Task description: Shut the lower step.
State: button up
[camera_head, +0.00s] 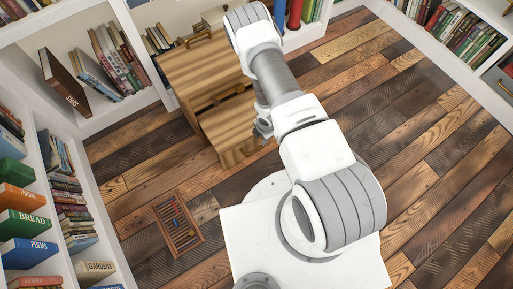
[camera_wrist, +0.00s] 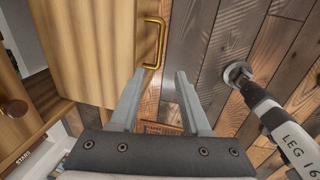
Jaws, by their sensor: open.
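The wooden step unit (camera_head: 195,70) stands against the bookshelves in the head view. Its lower step (camera_head: 225,125) juts out in front of the taller part, with a dark gap between them. In the wrist view a broad wooden panel (camera_wrist: 95,45), which looks like the lower step, carries a brass handle (camera_wrist: 154,42). My gripper (camera_wrist: 161,75) is open and empty, with its fingertips just short of the handle in that view. I cannot tell whether they touch anything. In the head view my gripper (camera_head: 263,130) is beside the lower step's right side, partly hidden by my arm.
A slatted wooden tray (camera_head: 178,225) with small coloured pieces lies on the floor at the lower left. Bookshelves line the left (camera_head: 105,215), back and upper right (camera_head: 470,30). The plank floor (camera_head: 420,130) right of my arm is clear.

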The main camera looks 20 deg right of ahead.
aim_at(257, 149)
jog(key=w+f+b, duration=0.1)
jog(key=f+b, duration=0.1)
jog(key=f, duration=0.3)
jog(key=f+b, duration=0.2)
jog(key=f, duration=0.3)
jog(key=w+a+f+b, duration=0.1)
jog(key=f+b, duration=0.1)
jog(key=f, duration=0.3)
jog(key=shift+w, duration=0.35)
jog(key=shift+c, duration=0.2)
grip_shut()
dwell(0.4)
